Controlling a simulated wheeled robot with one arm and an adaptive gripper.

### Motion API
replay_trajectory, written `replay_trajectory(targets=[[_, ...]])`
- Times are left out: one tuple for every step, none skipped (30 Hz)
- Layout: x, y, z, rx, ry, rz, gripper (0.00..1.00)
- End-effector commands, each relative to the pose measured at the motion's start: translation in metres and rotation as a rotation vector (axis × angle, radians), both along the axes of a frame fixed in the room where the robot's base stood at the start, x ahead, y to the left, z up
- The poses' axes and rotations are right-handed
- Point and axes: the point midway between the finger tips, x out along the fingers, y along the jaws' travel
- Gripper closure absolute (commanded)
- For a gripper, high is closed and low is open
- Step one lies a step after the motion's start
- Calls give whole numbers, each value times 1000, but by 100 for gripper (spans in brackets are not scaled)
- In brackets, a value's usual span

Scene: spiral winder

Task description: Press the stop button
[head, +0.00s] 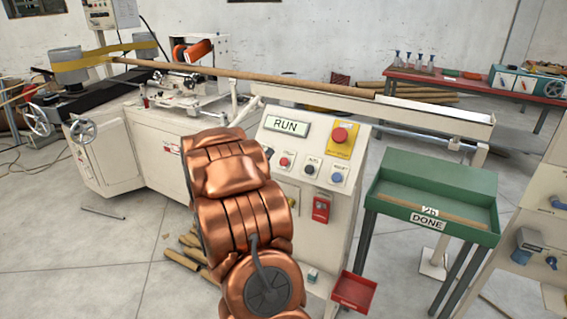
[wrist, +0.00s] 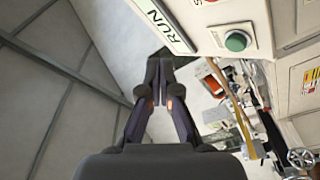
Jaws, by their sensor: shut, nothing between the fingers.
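The cream control panel (head: 300,190) stands right of my copper arm in the head view. A small red button (head: 284,161), probably the stop button, sits below the RUN display (head: 286,125); its label is too small to read. A large red mushroom button (head: 339,135) sits on a yellow plate at upper right. In the wrist view my gripper (wrist: 158,62) is shut and empty, its tips near the lower edge of the RUN display (wrist: 160,25). A green button (wrist: 236,41) is right of the tips.
A black button (head: 310,169) and a blue button (head: 337,177) are right of the red one. A red box (head: 321,208) hangs on the panel front. A green DONE tray (head: 440,174) stands to the right, and a long tube (head: 255,76) runs behind the panel.

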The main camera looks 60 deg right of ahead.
Motion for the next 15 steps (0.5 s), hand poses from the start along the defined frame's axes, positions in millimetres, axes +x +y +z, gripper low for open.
replay_trajectory(targets=[[0, 0, -1, 0, 0, 0, 100], [0, -1, -2, 0, 0, 0, 100], [0, -2, -3, 1, 0, 0, 100], [0, -3, -4, 2, -1, 0, 100], [0, -5, -6, 2, -1, 0, 100], [0, -7, -9, 2, -1, -1, 100], [0, -9, -11, 2, -1, -1, 100], [0, -12, -13, 2, -1, -1, 100], [0, -15, -16, 2, -1, -1, 100], [0, -18, -18, 2, -2, 0, 100], [1, -21, -21, 2, -2, 0, 100], [1, -25, -24, 2, -3, -1, 100], [1, -27, -26, 2, -3, -1, 100], [1, -30, -28, 2, -4, -1, 100], [1, -34, -31, 1, -4, 0, 100]])
